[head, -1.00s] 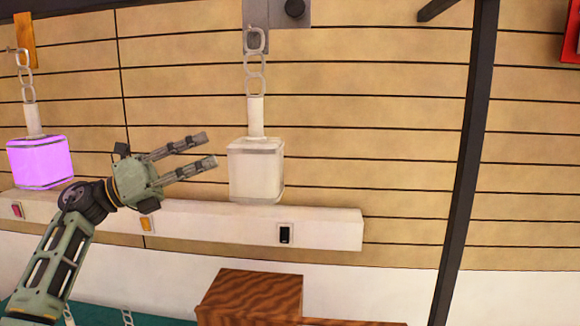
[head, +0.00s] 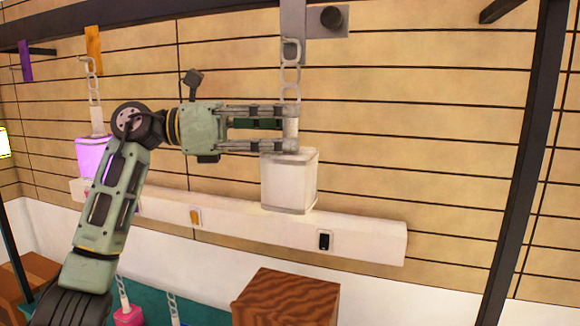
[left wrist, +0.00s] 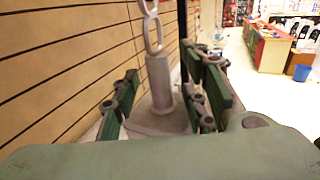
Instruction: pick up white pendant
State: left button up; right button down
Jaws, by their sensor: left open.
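The white pendant (head: 289,182) hangs from a chain (head: 291,75) in the head view, a white block with a pale stem on top. In the left wrist view its stem (left wrist: 160,82) stands between the fingers, with the block's top (left wrist: 158,122) below. My left gripper (head: 292,129) is open, its two fingers level around the stem just above the block. It also shows in the left wrist view (left wrist: 165,95). I cannot tell whether either finger touches the stem. My right gripper is not in view.
A purple pendant (head: 92,156) hangs to the left, partly behind my left arm. A white rail with switches (head: 370,238) runs along the slatted wall below. A dark post (head: 525,160) stands at right. A wooden box (head: 285,298) is below.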

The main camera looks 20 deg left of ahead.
pick_arm(q)
jog(key=shift+x, duration=0.9)
jog(key=shift+a, duration=0.2)
jog(key=shift+c, duration=0.6)
grip_shut()
jog(key=shift+r, duration=0.15)
